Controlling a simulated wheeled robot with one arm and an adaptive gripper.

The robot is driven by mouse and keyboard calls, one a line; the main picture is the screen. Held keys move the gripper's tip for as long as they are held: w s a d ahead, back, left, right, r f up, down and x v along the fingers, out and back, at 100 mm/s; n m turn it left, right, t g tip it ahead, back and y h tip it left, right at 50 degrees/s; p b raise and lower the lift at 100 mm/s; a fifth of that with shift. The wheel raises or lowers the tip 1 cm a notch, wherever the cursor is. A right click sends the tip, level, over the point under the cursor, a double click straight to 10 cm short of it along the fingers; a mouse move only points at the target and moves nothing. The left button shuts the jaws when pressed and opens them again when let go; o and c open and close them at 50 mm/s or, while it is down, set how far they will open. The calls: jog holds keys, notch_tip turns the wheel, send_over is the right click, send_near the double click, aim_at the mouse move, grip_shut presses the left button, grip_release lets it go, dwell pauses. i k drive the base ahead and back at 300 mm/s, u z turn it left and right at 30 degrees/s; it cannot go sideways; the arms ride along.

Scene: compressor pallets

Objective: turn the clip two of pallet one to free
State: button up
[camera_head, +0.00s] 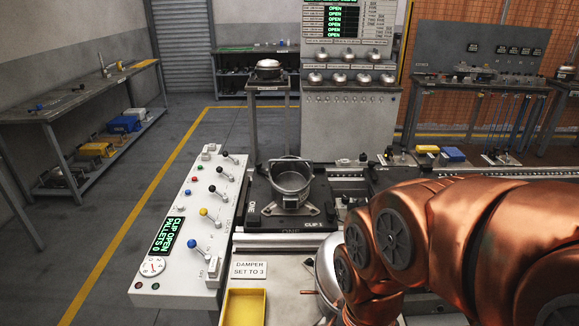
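Pallet one (290,222) is a dark plate on the conveyor at the middle, with "ONE" and "CLIP 1" lettered on its front. A metal pot-shaped housing (291,182) with an open top sits on it. I cannot pick out clip two or its position; the housing may hide it. My copper-coloured arm comes in from the right and bends down in front of the pallet's right side. My gripper is not visible, and the arm's end runs out of view at the bottom.
A white console (170,268) with several coloured levers stands left of the pallet; its display (167,235) reads "CLIP OPEN PALLETS 0". A round metal part is partly behind my arm.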

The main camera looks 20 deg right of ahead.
aim_at(258, 165)
jog(key=k, duration=1.2)
jog(key=u, duration=0.6)
jog(key=i, duration=0.8)
jog(key=u, duration=0.75)
jog(key=i, duration=3.35)
jog(key=z, duration=1.4)
jog(key=i, duration=0.8)
jog(key=z, duration=1.2)
jog(key=i, duration=0.3)
jog(key=z, duration=0.15)
